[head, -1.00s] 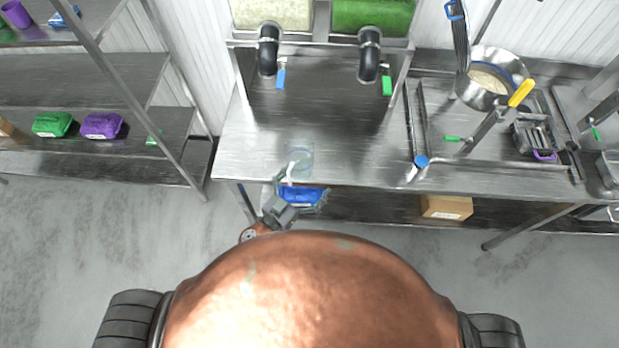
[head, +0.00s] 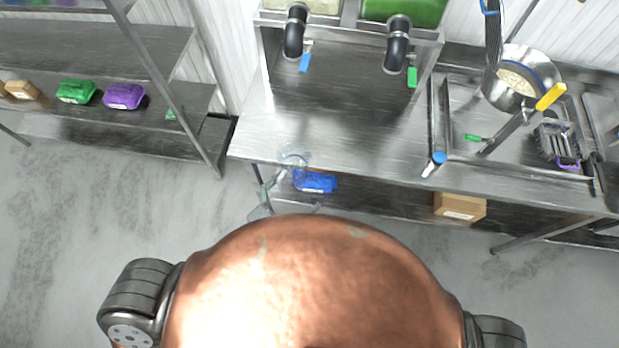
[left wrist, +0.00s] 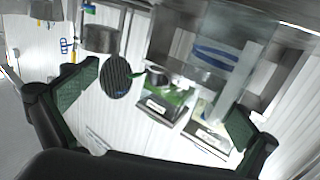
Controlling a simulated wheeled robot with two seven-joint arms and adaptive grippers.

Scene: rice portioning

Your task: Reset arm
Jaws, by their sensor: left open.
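My left gripper (head: 288,207) shows faintly and blurred in the head view, in front of the counter's front edge and just above my own rounded body. In the left wrist view its two dark green-padded fingers (left wrist: 158,105) are spread wide with nothing between them. My right gripper is in neither view. A clear, see-through cup (head: 293,160) appears at the counter's front edge, apart from the left gripper; its outline is faint.
The steel counter (head: 300,135) carries dispensers with blue (head: 305,63) and green (head: 412,77) handles. A pot of rice (head: 517,78) stands at the right. A blue package (head: 315,181) and a cardboard box (head: 460,207) lie below. A shelf (head: 60,122) stands left.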

